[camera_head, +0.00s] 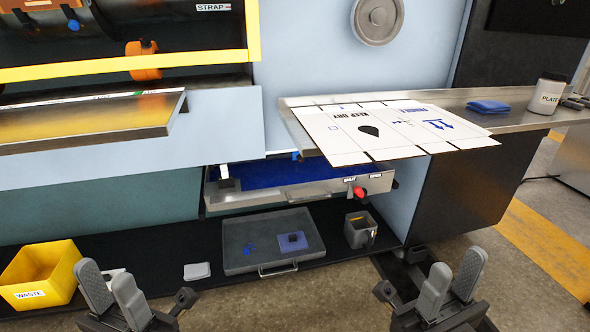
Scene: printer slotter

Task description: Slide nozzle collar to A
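An orange ring-like part (143,60), which may be the nozzle collar, sits in the dark opening of the machine at upper left. It is around or against a dark horizontal bar, partly behind the yellow rail (110,68). No letter A can be read near it. My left gripper (111,284) is at the lower left, below and well away from the orange part, with its fingers apart and nothing between them. My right gripper (453,272) is at the lower right, also open and empty, far from the machine opening.
A flat printed cardboard sheet (385,130) overhangs the metal side table (470,98). A yellow WASTE bin (45,275) stands near my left gripper. A grey case (262,262) and a grey cup (358,232) sit on the low shelf. A tray with a red knob (359,192) juts out above.

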